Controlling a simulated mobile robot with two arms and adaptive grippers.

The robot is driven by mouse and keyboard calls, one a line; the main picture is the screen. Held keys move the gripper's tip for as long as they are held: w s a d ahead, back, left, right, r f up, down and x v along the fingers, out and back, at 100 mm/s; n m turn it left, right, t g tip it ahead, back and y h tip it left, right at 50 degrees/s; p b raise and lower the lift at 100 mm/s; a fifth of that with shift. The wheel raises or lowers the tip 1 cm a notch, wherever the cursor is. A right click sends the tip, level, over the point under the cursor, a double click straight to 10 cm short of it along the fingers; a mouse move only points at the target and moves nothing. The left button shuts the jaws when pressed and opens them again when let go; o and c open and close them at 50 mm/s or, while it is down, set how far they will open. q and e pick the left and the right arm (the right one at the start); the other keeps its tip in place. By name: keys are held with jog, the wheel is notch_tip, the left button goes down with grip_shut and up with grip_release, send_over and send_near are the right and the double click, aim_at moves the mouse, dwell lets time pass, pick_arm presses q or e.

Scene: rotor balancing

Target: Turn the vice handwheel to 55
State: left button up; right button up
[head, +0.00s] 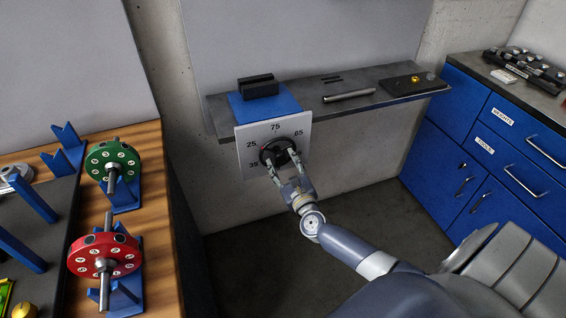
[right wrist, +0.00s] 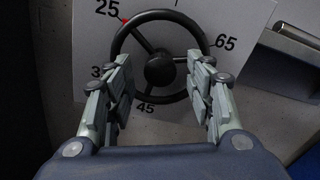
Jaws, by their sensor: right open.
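The black vice handwheel (head: 269,158) sits in front of a white dial plate (head: 247,133) on the front of the blue vice (head: 285,103). The plate carries numbers such as 25, 35, 65 and 75. In the right wrist view the handwheel (right wrist: 160,70) has a round hub and spokes, and a red mark (right wrist: 124,20) on its rim is close to 25. My right gripper (head: 283,163) is open at the wheel. Its fingers (right wrist: 164,75) stand on either side of the hub, overlapping the rim; contact is unclear. My left gripper is out of view.
The grey shelf (head: 372,78) holds a metal rod (head: 349,96) and a dark plate with brass parts (head: 409,84). Green (head: 112,162) and red (head: 103,255) rotors stand on the left bench. Blue drawers (head: 490,140) are at the right.

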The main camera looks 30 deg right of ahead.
jog(key=shift+w+d, duration=0.15)
jog(key=shift+w, duration=0.15)
jog(key=shift+c, duration=0.7)
jog(key=c, duration=0.9)
jog(key=shift+n, duration=0.3)
